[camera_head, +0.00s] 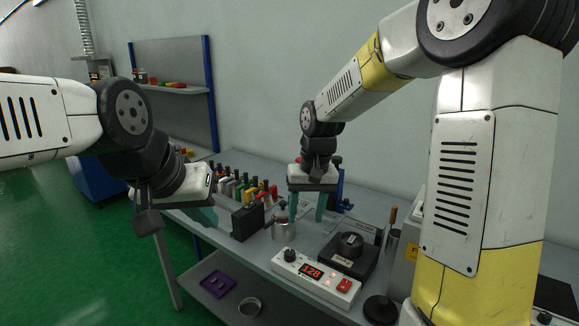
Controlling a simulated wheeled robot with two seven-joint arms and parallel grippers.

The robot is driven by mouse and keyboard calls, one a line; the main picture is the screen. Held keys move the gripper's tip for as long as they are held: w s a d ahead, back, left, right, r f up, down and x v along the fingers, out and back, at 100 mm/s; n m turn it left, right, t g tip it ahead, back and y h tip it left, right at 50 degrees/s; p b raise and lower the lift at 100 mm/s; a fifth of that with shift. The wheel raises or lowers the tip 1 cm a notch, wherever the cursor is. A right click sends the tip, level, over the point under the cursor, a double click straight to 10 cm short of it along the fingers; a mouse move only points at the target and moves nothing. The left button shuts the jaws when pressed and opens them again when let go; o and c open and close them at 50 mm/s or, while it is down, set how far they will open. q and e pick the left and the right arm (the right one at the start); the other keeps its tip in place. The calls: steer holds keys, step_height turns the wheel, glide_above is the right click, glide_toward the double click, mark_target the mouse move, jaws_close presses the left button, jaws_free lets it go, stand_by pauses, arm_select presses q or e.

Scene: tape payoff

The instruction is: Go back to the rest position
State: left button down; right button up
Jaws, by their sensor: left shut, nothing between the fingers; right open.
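My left gripper (205,217) is at the left front of the bench, beside the tool rack. Its teal fingers are partly hidden under its white body, and it is shut with nothing seen in it. My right gripper (307,210) points down over the middle of the bench (270,262). Its two teal fingers are apart and empty. A metal cup (284,232) stands just below and left of the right fingers; I cannot tell whether the left fingertip touches it.
A white control box (314,278) showing 128 and a black device with a knob (349,246) stand in front of the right gripper. A purple tray (218,284) lies on the lower shelf. Open green floor is at left.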

steer(key=s+d+r+t, duration=0.1)
steer(key=s+d+r, duration=0.2)
steer(key=s, duration=0.2)
steer(key=s+d+r+t, duration=0.2)
steer(key=s+d+r, duration=0.1)
steer(key=s, duration=0.3)
steer(key=s+d+r+m+t+y, duration=0.1)
steer(key=s+d+r+t, duration=0.1)
steer(key=s+d+r, duration=0.2)
steer(key=shift+s+r, duration=0.5)
steer(key=shift+s, duration=0.75)
